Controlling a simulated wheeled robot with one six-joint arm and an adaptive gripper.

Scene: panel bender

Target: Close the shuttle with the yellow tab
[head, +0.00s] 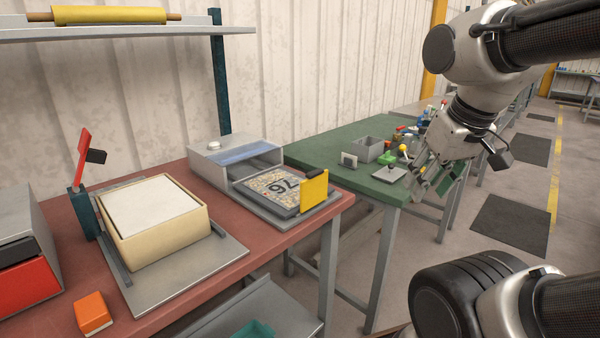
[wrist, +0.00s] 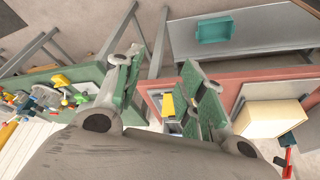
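The shuttle (head: 268,212) is a flat grey tray drawn out of a grey housing (head: 215,172) with a bluish window on top, on the red bench. A dark-edged plate with a printed number (head: 275,188) lies on it. The upright yellow tab (head: 314,193) stands at its right end, with a black piece at its top. My gripper (head: 432,188) is over the right edge of the green bench, well right of the tab, and empty. In the wrist view its green-padded fingers (wrist: 163,95) are spread apart; the yellow tab (wrist: 168,105) shows between them, beyond, and the right finger hides part of the shuttle.
A cream block in a frame (head: 160,245), a red lever (head: 82,146) and an orange box (head: 92,313) are on the red bench (head: 205,293). The green bench (head: 335,143) holds a grey bin (head: 368,149) and small coloured parts.

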